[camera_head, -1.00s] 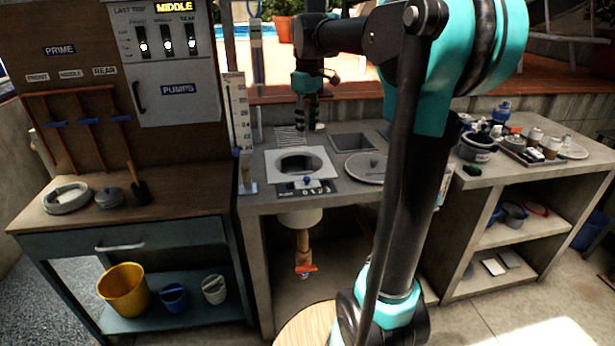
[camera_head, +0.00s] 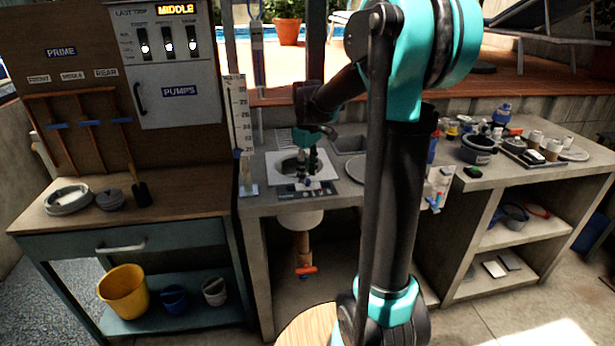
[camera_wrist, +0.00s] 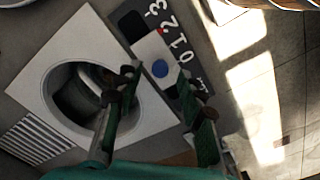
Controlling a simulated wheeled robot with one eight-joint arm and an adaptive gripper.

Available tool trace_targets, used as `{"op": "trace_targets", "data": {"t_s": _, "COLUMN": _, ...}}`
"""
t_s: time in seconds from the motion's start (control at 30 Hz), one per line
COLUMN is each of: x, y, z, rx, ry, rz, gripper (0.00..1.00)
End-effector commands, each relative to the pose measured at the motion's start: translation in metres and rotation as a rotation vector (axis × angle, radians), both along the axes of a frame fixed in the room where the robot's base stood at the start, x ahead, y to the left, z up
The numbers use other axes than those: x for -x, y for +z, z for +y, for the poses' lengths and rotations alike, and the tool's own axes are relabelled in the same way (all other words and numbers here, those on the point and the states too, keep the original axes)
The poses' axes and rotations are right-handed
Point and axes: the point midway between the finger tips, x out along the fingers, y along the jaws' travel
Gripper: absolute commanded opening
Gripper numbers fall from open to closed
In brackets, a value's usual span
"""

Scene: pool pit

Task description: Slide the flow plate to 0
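The flow plate (camera_wrist: 66,52) is a white square plate with a round hole, lying on the bench at left in the wrist view. It also shows in the head view (camera_head: 323,170), partly hidden by my gripper. A white tab with a blue knob (camera_wrist: 160,68) is at its edge. A dark scale strip (camera_wrist: 133,22) beside it bears white figures 0, 1, 2 and 3; the pointer reading is unclear. My gripper (camera_wrist: 157,80) is open, its fingertips on either side of the blue knob in the picture. I cannot tell whether they touch it. It points down in the head view (camera_head: 304,180).
A slotted drain grille (camera_wrist: 35,140) lies beside the plate. An upright white ruler (camera_head: 238,115) stands left of my gripper. A round lid (camera_head: 354,167) and a square opening (camera_head: 350,144) are to the right. A pump panel (camera_head: 170,60) rises at left.

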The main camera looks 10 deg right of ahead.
Motion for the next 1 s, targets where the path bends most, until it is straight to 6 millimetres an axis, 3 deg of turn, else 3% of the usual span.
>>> {"op": "trace_targets", "data": {"t_s": 0.2, "x": 0.000, "y": -0.017, "z": 0.000, "rx": 0.000, "ry": 0.000, "rz": 0.000, "gripper": 0.39}}
{"op": "trace_targets", "data": {"t_s": 0.5, "x": 0.000, "y": -0.018, "z": 0.000, "rx": 0.000, "ry": 0.000, "rz": 0.000, "gripper": 0.39}}
{"op": "trace_targets", "data": {"t_s": 0.8, "x": 0.000, "y": -0.018, "z": 0.000, "rx": 0.000, "ry": 0.000, "rz": 0.000, "gripper": 0.02}}
{"op": "trace_targets", "data": {"t_s": 1.0, "x": 0.000, "y": -0.018, "z": 0.000, "rx": 0.000, "ry": 0.000, "rz": 0.000, "gripper": 0.00}}
